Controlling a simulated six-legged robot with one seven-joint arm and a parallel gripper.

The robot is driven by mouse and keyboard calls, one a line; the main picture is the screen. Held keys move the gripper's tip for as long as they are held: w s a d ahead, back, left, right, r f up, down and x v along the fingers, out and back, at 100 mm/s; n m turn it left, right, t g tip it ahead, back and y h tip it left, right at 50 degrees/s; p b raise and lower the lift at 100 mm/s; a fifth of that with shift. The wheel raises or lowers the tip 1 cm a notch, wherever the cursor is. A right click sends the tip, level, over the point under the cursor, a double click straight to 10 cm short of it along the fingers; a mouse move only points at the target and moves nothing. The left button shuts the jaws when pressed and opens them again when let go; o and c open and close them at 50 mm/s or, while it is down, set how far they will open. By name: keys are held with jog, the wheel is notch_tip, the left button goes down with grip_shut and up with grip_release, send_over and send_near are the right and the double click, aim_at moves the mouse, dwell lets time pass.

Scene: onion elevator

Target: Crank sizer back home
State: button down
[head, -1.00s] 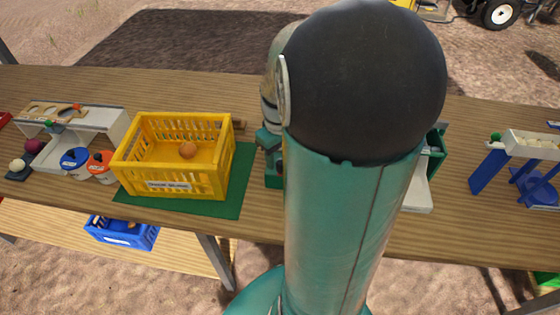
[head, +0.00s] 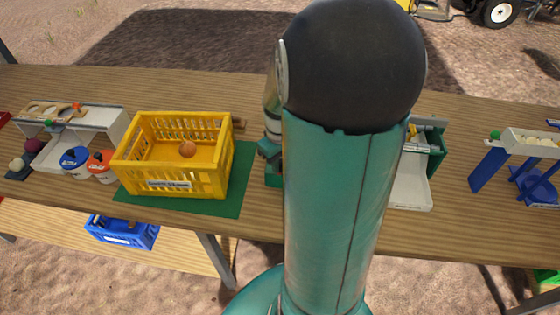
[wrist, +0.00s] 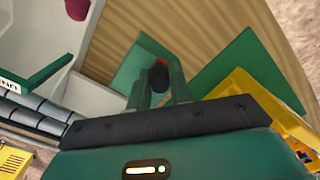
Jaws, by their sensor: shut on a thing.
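In the wrist view, my gripper (wrist: 160,82) is shut on a dark crank knob (wrist: 158,78) with a red tip. The knob sits between the two green fingers. Grey rollers (wrist: 35,112) and a green bar (wrist: 42,76) of the machine lie to the left of the fingers. In the head view, my arm hides my gripper, the crank and the middle of the green and white machine. Its white tray (head: 412,185) shows right of my arm, and a green part (head: 272,165) shows left of it.
A yellow crate (head: 170,185) holding an onion stands on a green mat (head: 236,185), left of the machine. Its edge shows in the wrist view (wrist: 240,90). Blue and orange tubs stand farther left. A blue stand (head: 490,168) is at right.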

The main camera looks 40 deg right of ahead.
jog(key=shift+d, duration=0.1)
jog(key=shift+s+d, duration=0.45)
jog(key=shift+d, duration=0.15)
dwell(0.4)
jog(key=shift+s+d, duration=0.2)
jog(key=shift+d, duration=0.4)
